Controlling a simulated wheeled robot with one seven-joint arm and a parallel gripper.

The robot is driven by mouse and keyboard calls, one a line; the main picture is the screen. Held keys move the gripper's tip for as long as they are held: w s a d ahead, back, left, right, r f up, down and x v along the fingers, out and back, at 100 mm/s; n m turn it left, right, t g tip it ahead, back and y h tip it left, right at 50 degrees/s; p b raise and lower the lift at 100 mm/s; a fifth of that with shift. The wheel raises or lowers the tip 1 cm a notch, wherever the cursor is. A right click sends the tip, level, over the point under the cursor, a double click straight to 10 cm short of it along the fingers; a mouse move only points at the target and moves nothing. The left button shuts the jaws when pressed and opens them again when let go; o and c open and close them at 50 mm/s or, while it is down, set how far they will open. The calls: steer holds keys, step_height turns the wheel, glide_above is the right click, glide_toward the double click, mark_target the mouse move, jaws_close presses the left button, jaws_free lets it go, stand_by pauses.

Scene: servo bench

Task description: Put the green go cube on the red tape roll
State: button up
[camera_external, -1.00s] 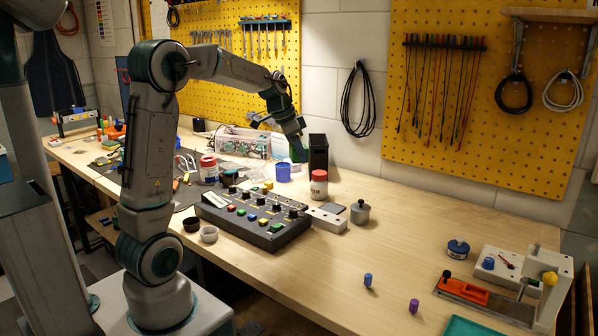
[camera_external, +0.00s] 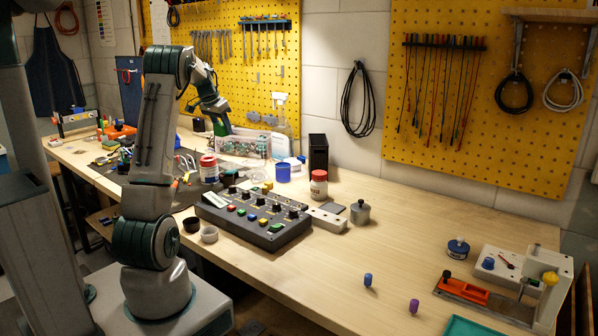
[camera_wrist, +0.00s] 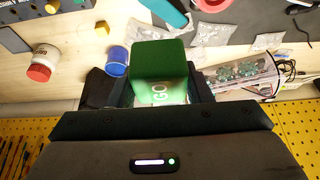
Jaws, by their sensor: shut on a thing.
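A red and white round thing (camera_external: 208,169) stands on the bench below and a little left of the cube. Part of a red thing (camera_wrist: 212,4) shows at the top edge of the wrist view. I cannot tell surely whether either is the red tape roll.
A blue round container (camera_external: 283,173), a clear bin of parts (camera_external: 243,146) and a black box (camera_external: 318,153) stand near the back. A dark control box (camera_external: 254,218) with coloured buttons sits in front. A red-lidded jar (camera_external: 319,185) stands right. The bench's right middle is mostly clear.

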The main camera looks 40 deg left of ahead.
steer(key=a+f, duration=0.1)
steer(key=a, duration=0.2)
steer(key=a+f+p, duration=0.1)
steer(key=a+f, duration=0.1)
steer(key=a, duration=0.1)
steer(key=s+a+f+p, duration=0.1)
steer(key=a+f, duration=0.1)
steer(key=a, duration=0.1)
steer(key=shift+f, duration=0.15)
step_height(320, 180, down, 4)
steer(key=shift+r+p, duration=0.1)
steer(key=shift+p, duration=0.7)
steer(key=shift+f, duration=0.2)
steer(key=shift+f+b, duration=0.35)
steer(key=shift+b, duration=0.25)
steer(key=shift+f, duration=0.2)
steer(key=o, duration=1)
